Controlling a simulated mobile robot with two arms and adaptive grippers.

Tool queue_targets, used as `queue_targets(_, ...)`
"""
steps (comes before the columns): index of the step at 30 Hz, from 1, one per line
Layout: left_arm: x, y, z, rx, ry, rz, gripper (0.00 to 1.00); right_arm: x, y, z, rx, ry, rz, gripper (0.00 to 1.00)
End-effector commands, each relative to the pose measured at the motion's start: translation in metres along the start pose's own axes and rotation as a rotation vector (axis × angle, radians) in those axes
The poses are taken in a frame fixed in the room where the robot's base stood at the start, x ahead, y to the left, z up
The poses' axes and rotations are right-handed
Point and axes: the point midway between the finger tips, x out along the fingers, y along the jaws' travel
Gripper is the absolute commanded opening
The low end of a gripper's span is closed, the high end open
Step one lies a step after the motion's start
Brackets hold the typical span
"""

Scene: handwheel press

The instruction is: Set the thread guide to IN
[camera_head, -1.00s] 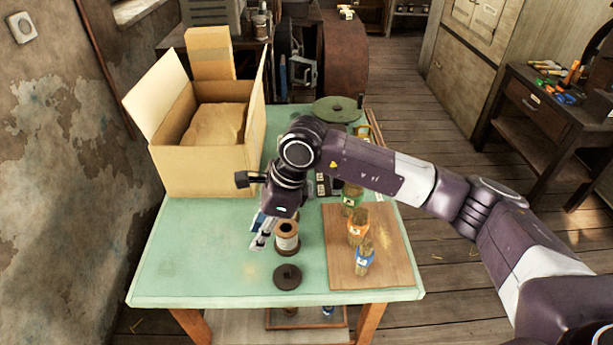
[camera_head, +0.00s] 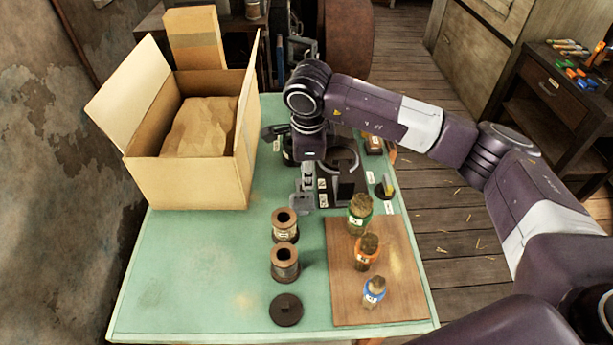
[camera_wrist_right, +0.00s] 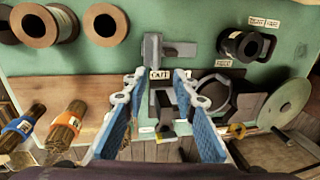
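A grey metal piece (camera_wrist_right: 152,48), which looks like the thread guide, sits beside a label reading OUT (camera_wrist_right: 160,74) in the right wrist view. My right gripper (camera_wrist_right: 159,82) is open, its two blue-padded fingers apart on either side of the label, with nothing between them that I can see. In the head view my right gripper (camera_head: 307,180) points down at the left edge of the dark press base (camera_head: 348,190). Small white labels (camera_head: 323,184) stand beside it. The guide is hard to separate from the fingers there. My left gripper is not in view.
Two spools (camera_head: 285,262) and a dark disc (camera_head: 286,310) stand in front of the press. An open carton (camera_head: 195,180) fills the back left. The green table's (camera_head: 190,270) front left is clear.

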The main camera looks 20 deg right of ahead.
Motion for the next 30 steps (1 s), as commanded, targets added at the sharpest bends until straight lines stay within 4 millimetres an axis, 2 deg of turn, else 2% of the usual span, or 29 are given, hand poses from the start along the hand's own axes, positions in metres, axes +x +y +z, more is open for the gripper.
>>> queue_targets(5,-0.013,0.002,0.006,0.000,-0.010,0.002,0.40,0.024,0.001,0.000,0.000,0.002,0.004,0.26)
queue_targets(9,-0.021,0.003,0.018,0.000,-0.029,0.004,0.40,0.047,0.002,-0.001,0.000,0.002,0.005,0.26)
queue_targets(15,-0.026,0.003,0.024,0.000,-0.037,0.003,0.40,0.068,0.001,0.001,0.000,-0.001,0.002,0.26)
queue_targets(25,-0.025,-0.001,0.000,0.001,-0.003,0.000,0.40,0.073,0.001,0.001,-0.001,-0.001,0.001,0.25)
queue_targets(30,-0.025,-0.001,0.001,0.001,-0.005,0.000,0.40,0.073,0.001,0.000,-0.001,-0.001,0.001,0.06)
